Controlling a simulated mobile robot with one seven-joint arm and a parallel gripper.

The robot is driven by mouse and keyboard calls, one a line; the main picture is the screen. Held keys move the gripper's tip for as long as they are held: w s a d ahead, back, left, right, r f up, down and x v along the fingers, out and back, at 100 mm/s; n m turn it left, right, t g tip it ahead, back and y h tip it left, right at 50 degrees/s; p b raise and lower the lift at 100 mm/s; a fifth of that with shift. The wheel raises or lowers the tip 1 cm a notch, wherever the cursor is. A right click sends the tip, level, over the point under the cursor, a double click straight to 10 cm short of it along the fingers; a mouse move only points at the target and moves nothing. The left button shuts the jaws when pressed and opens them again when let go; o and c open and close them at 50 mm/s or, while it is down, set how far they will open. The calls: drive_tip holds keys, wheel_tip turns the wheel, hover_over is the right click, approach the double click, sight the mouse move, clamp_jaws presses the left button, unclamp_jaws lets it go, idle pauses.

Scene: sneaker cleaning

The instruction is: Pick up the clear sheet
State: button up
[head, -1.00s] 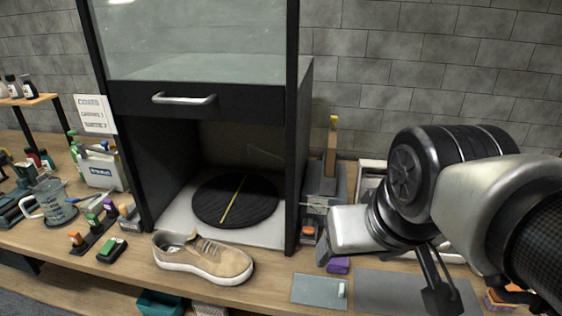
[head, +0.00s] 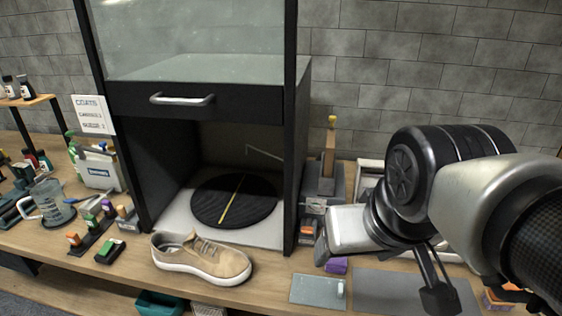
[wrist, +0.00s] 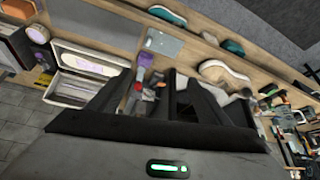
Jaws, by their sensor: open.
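The clear sheet (head: 318,290) is a small, pale, see-through rectangle with a white tab near its right edge. It lies flat at the front of the bench, left of a larger grey mat (head: 400,290). In the wrist view the sheet (wrist: 164,42) appears beyond the fingertips, near the top. My gripper (wrist: 150,85) is open, with both dark fingers showing and no sheet between them. It is apart from the sheet. In the head view my arm hangs over the right of the bench, and its fingers are only partly clear.
A tan sneaker (head: 203,258) stands left of the sheet, before a dark cabinet (head: 297,150) with a round black turntable (head: 234,200). A purple block (head: 336,265) lies just behind the sheet. The bench's front edge is close to the sheet.

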idle(0.3)
drive_tip(key=shift+w+r, duration=0.1)
drive_tip(key=shift+w, duration=0.2)
drive_tip(key=c, duration=0.7)
drive_tip(key=w+p, duration=0.1)
drive_tip(key=w+g+p, duration=0.1)
drive_tip(key=w, duration=0.1)
drive_tip(key=w+d+f+m+g+p, duration=0.1)
drive_tip(key=w, duration=0.1)
drive_tip(key=c, duration=0.3)
drive_tip(key=m+g+p, duration=0.1)
drive_tip(key=m+g, duration=0.1)
drive_tip(key=g, duration=0.2)
hover_over(341, 287)
wheel_tip(341, 287, down, 18)
drive_tip(key=shift+f, duration=0.1)
drive_tip(key=shift+c, duration=0.2)
drive_tip(key=shift+f+b, duration=0.35)
drive_tip(key=shift+f, duration=2.75)
